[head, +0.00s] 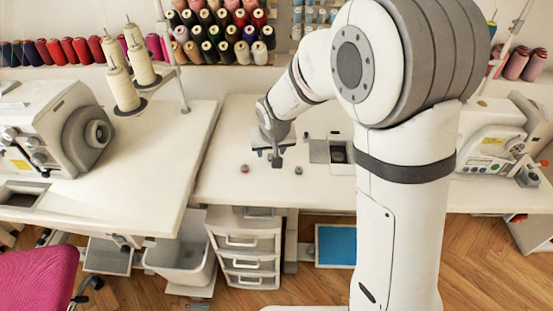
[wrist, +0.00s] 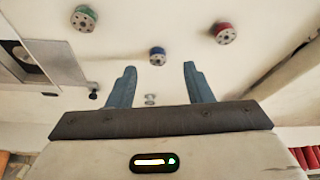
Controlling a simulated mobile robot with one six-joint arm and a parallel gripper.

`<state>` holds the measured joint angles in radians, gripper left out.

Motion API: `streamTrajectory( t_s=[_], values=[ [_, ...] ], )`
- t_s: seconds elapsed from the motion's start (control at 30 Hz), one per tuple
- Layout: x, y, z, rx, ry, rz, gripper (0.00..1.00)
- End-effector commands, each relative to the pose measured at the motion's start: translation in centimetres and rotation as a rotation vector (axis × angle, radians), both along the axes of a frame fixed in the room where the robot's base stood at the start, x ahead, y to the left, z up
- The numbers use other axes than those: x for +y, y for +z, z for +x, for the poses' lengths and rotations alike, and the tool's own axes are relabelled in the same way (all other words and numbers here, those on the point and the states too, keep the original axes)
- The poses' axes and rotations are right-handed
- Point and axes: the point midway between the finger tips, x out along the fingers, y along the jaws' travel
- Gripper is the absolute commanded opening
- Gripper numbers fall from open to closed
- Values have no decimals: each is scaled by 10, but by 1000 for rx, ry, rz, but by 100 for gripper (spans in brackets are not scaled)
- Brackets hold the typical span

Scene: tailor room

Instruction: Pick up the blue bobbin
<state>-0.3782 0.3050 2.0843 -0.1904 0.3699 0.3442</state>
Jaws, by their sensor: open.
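The blue bobbin (wrist: 157,56) lies on the white table in the wrist view, just beyond my gripper (wrist: 159,68) and roughly in line with the gap between its two blue-grey fingers. The fingers are spread wide with nothing between them. I cannot tell how high they are above the table. In the head view my gripper (head: 273,156) points down over the middle of the sewing table. I cannot make out the blue bobbin there; the gripper seems to hide it.
A green bobbin (wrist: 84,18) and a red bobbin (wrist: 223,33) lie to either side of the blue one. A dark square machine plate (head: 338,153) is set in the table. Sewing machines stand left (head: 60,130) and right (head: 495,140). Thread spools line the back.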

Motion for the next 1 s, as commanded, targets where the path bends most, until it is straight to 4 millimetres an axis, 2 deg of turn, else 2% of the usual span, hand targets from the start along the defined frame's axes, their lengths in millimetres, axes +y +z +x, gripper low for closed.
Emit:
streamTrajectory(
  t_s=[0.03, 0.2, 0.53, 1.0],
  values=[
    [-1, -9, 4, 4, -1, -1, 46],
    [0, -30, 13, 4, 0, -1, 46],
    [1, -35, 16, 1, 1, 0, 46],
    [1, -35, 16, 1, 2, 0, 8]
  ],
)
